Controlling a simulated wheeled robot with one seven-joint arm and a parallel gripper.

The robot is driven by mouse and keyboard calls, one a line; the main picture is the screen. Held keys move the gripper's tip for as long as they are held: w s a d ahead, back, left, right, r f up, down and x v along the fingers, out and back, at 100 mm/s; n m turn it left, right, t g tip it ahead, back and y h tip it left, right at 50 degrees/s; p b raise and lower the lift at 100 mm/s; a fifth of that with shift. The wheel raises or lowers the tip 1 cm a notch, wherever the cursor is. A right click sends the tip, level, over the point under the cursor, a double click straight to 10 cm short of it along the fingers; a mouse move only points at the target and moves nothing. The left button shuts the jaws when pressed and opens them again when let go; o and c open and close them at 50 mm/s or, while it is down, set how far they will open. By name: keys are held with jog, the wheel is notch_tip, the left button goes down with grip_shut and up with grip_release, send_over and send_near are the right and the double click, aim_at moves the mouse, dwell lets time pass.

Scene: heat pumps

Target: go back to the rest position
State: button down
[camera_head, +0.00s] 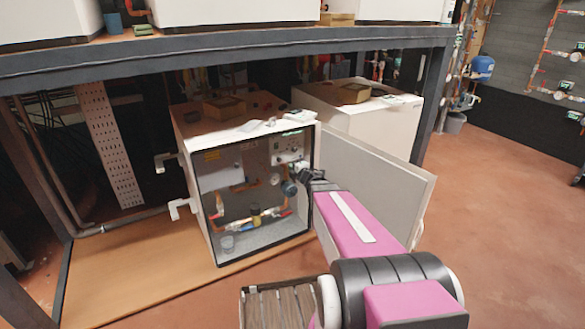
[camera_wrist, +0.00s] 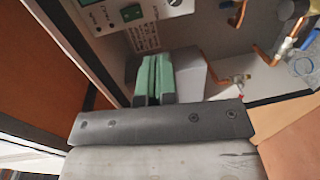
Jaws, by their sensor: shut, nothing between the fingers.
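My gripper (camera_wrist: 153,78) shows in the wrist view, with its two green fingers together and nothing between them. It points toward the inside of the open heat pump cabinet (camera_head: 203,215). A control panel (camera_wrist: 128,12) with a green switch and a knob lies just beyond the fingertips, and copper pipes (camera_wrist: 225,78) run to the right. In the head view my arm reaches from the lower right to the cabinet's right side, and the dark wrist hides part of the opening. The fingers are too small to make out there.
The open cabinet door (camera_head: 405,205) stands right beside my arm. A metal frame (camera_head: 230,57) crosses above the cabinet. A second white unit (camera_head: 372,128) stands behind the door. White pipe elbows (camera_head: 180,208) stick out at the left. Red floor (camera_head: 505,210) is clear at the right.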

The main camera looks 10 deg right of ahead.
jog(key=s+d+f+m+g+h, duration=0.2)
jog(key=s+d+m+g+h, duration=0.15)
jog(key=m, duration=0.35)
jog(key=s+d+f+m+g+h, duration=0.25)
jog(key=s+m+h, duration=0.25)
jog(key=m, duration=0.3)
jog(key=s+a+f+m+g+y, duration=0.1)
jog(key=s+a+m+g, duration=0.2)
jog(key=s, duration=0.5)
jog(key=s+a+f+m+g+y, duration=0.2)
jog(key=s+a+g, duration=0.3)
jog(key=s, duration=0.4)
jog(key=shift+s+a+f+m+g, duration=0.15)
jog(key=shift+a+m+g, duration=0.05)
jog(key=shift+m+g, duration=0.65)
